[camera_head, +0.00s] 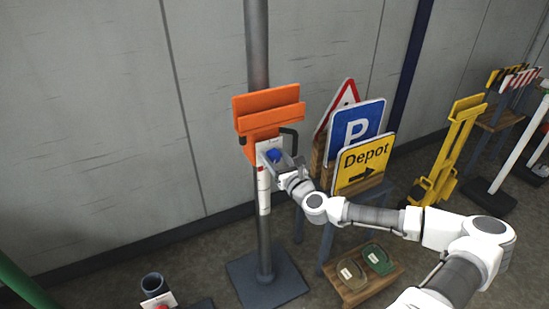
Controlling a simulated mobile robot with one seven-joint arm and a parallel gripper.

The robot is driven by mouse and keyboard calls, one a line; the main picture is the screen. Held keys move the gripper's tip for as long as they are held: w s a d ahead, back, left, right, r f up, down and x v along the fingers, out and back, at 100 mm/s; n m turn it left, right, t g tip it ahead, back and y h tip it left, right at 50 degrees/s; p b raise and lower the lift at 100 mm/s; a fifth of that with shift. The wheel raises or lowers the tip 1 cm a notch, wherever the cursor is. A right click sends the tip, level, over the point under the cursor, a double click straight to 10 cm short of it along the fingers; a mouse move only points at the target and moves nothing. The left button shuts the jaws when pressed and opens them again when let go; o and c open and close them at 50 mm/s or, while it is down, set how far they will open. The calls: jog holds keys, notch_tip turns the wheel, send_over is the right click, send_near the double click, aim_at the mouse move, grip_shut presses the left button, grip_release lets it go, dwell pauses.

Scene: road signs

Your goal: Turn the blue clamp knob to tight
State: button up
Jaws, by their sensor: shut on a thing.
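The blue clamp knob (274,155) sits on the front of the orange clamp bracket (262,140), which is fixed to a grey upright post (264,215). A pale plate with small markings lies behind the knob; its lettering is too small to read. My gripper (279,158) reaches in from the right and is shut on the blue knob. The fingers hide part of the knob, and which way it is turned cannot be told. A dark handle (290,140) sticks out at the right of the bracket.
A wooden rack right of the post holds a red-edged triangle sign, a blue P sign (355,128) and a yellow Depot sign (363,163), close to my arm. A low wooden stand (358,290) holds two items. A yellow folded stand (450,150) is farther right. The post's base (267,283) is on the floor.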

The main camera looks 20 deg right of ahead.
dwell(0.3)
jog(key=o, duration=1.4)
jog(key=shift+c, duration=0.2)
jog(key=s, duration=1.7)
jog(key=shift+s+d+p, duration=0.2)
jog(key=shift+d+p, duration=0.1)
jog(key=shift+p, duration=0.05)
